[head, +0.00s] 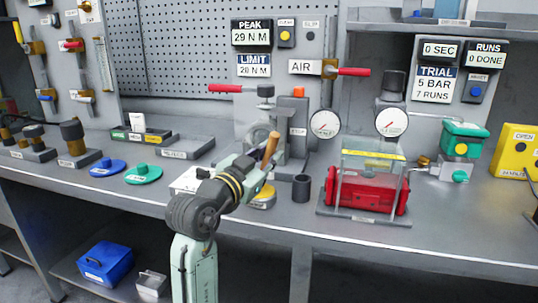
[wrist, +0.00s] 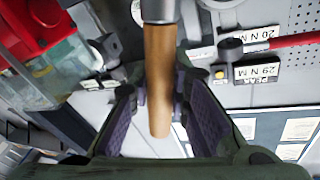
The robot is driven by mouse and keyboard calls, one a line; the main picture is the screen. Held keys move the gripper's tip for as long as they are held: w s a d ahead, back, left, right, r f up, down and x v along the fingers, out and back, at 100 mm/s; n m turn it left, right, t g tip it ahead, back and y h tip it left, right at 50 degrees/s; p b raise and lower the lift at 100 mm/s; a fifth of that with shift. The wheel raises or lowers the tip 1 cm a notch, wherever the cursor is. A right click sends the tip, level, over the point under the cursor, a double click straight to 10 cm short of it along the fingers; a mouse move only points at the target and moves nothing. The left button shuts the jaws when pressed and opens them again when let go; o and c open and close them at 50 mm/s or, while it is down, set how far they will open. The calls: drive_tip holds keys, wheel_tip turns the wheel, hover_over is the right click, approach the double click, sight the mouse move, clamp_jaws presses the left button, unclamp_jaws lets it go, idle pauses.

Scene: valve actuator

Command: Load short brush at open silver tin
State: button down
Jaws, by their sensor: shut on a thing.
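My gripper (wrist: 160,95) is shut on the short brush, whose wooden handle (wrist: 159,75) runs between the two fingers in the wrist view. Its silver ferrule (wrist: 159,10) is at the top edge there, and the bristles are out of that view. In the head view my gripper (head: 264,168) is above the front of the bench, with the brown handle (head: 271,147) sticking up from it, slightly tilted. A low round yellow-and-grey item (head: 264,199) sits just below and right of my gripper, partly hidden. I cannot tell whether it is the open silver tin.
A dark cup (head: 301,187) stands just right of my gripper. Farther right is a red actuator (head: 367,193) under a clear guard. A white tray (head: 188,181) is partly behind my arm.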

sight(274, 137)
drive_tip(key=shift+f+b, duration=0.65)
drive_tip(key=shift+f, duration=0.1)
idle(1.8)
drive_tip(key=shift+r+p, duration=2.5)
drive_tip(key=shift+r, duration=1.15)
